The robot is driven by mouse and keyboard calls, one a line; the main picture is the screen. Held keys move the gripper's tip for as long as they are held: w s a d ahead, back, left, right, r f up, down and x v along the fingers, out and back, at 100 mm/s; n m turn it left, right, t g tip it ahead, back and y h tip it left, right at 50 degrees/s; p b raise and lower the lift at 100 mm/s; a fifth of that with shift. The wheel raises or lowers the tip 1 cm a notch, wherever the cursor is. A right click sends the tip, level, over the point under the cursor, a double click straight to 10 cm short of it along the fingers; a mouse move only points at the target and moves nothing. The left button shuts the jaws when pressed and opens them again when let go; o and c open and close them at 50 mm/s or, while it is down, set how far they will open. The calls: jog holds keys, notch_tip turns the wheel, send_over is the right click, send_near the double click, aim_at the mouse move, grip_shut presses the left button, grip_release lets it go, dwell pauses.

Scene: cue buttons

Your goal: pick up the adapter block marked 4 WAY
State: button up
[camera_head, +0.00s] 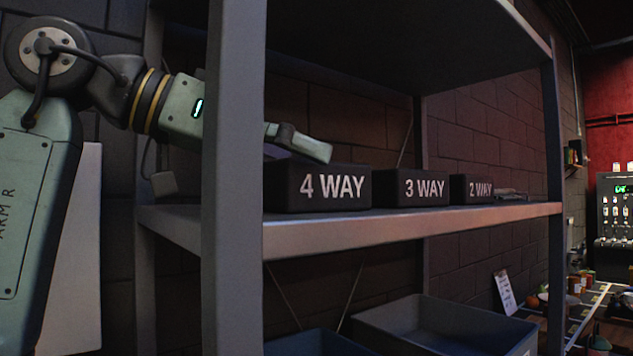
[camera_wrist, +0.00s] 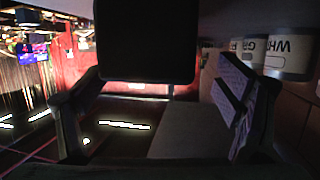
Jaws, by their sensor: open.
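The block marked 4 WAY (camera_head: 332,188) is a dark box with white lettering. It stands upright on the metal shelf (camera_head: 420,225), leftmost of three blocks in the head view. My gripper (camera_head: 300,147) reaches in from the left behind the shelf post, with one finger showing just above and behind the block's top edge. The other finger is mostly hidden by the block. In the wrist view my gripper (camera_wrist: 162,88) is open, its fingers wide apart.
Blocks marked 3 WAY (camera_head: 423,188) and 2 WAY (camera_head: 472,189) stand to the right on the same shelf. The thick front post (camera_head: 233,180) hides part of my wrist. A grey bin (camera_head: 440,325) sits below. Labelled jars (camera_wrist: 290,55) show at right in the wrist view.

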jog(key=shift+x, duration=1.6)
jog(key=shift+r, duration=0.1)
jog(key=c, duration=1.6)
jog(key=shift+r, duration=0.1)
